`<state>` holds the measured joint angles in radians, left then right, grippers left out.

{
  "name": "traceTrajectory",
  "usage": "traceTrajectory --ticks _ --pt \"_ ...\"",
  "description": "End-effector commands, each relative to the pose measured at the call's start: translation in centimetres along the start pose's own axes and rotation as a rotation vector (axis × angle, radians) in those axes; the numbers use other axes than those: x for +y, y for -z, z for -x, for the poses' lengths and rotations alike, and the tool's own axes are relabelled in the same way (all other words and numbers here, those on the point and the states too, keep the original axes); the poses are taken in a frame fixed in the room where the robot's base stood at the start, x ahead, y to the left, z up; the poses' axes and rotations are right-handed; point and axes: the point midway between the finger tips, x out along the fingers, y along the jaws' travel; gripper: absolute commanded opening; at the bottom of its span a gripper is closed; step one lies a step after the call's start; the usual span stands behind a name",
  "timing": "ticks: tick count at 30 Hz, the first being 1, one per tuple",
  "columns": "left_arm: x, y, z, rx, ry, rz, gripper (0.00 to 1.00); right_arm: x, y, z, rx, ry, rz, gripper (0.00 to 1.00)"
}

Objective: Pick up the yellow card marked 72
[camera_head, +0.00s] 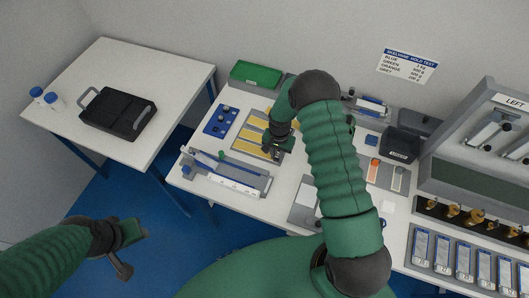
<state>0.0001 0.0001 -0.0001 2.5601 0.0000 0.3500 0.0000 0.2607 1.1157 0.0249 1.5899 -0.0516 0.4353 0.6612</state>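Several yellow cards lie in a grey tray (237,148) on the white middle bench. Strips of yellow (247,134) show to the left of my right gripper. Their numbers are too small to read, so I cannot tell which card is marked 72. My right gripper (276,147) is low over the right part of the tray and hides some of it. I cannot tell whether its fingers are apart or touch a card. My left gripper (128,246) is over the blue floor at lower left, away from the bench; its finger opening is unclear.
A blue tray (221,120) and a green box (256,73) flank the card tray. A grey fixture with a white scale (226,178) lies in front. Testers and a rack marked LEFT (514,101) fill the right.

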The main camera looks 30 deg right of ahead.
Motion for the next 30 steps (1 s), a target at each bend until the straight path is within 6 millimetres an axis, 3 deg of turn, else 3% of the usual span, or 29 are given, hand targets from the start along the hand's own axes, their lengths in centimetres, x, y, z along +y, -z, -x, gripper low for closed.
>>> traceTrajectory --ticks 2,16,24,30 --pt "0.0 0.0 0.0 0.000 0.000 0.000 0.41 0.0 0.0 0.0 0.000 0.000 0.000 0.00" --pt "0.0 0.0 -0.2 0.000 0.000 0.000 0.41 0.0 0.1 0.3 0.001 0.000 0.000 0.00" --pt "0.0 -0.3 -1.4 0.000 0.000 0.000 0.41 0.0 0.1 3.3 0.003 0.001 0.000 0.00" --pt "0.0 -0.5 -2.2 0.000 0.000 0.000 0.41 1.7 -4.0 3.7 -0.001 -0.001 0.003 0.00"
